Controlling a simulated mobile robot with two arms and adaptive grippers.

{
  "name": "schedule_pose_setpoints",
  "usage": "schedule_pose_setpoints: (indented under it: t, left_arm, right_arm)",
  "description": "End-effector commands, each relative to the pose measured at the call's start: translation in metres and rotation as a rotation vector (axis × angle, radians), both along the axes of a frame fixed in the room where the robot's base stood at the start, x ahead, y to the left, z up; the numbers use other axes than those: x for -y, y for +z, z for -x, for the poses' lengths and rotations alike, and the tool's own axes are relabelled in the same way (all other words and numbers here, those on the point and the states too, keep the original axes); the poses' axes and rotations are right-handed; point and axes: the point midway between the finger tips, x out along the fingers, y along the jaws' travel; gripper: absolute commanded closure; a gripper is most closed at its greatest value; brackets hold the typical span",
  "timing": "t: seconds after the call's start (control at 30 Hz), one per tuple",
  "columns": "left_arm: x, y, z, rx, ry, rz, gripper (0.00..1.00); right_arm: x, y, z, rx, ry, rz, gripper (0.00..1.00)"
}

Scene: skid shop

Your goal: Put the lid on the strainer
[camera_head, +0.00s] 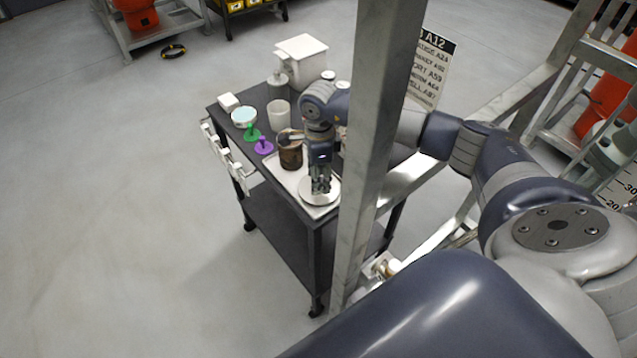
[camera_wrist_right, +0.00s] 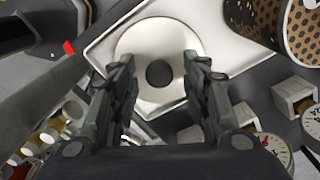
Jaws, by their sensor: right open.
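The lid is a white round disc with a dark knob. It lies on the white tray near the cart's front corner in the head view (camera_head: 331,196) and in the middle of the right wrist view (camera_wrist_right: 158,38). The strainer (camera_head: 291,154) is a brown perforated cup standing on the tray just behind and left of the lid. It also shows at the upper right of the wrist view (camera_wrist_right: 301,33). My right gripper (camera_head: 320,188) points down over the lid. Its open fingers (camera_wrist_right: 157,62) appear on either side of the knob, with nothing held. My left gripper is out of view.
The dark cart top (camera_head: 262,98) also holds a purple funnel-like item (camera_head: 264,147), a green one (camera_head: 251,133), a pale cup (camera_head: 279,115) and a white box (camera_head: 301,58). A metal post (camera_head: 372,130) stands close right of my gripper and hides part of the cart.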

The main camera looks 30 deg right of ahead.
Motion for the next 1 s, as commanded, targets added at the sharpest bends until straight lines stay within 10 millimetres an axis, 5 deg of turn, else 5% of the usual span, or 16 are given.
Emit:
schedule_pose_setpoints:
  t: [0.17, 0.33, 1.0]
  left_arm:
    - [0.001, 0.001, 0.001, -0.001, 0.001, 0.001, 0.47]
    - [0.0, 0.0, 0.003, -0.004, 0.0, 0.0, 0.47]
    - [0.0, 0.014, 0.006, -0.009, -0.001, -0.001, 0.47]
  right_arm:
    - [0.0, 0.001, 0.0, 0.0, 0.0, 0.0, 0.57]
    - [0.0, 0.001, 0.0, 0.0, 0.0, 0.0, 0.9]
    - [0.0, 0.026, -0.001, 0.002, 0.0, -0.001, 0.9]
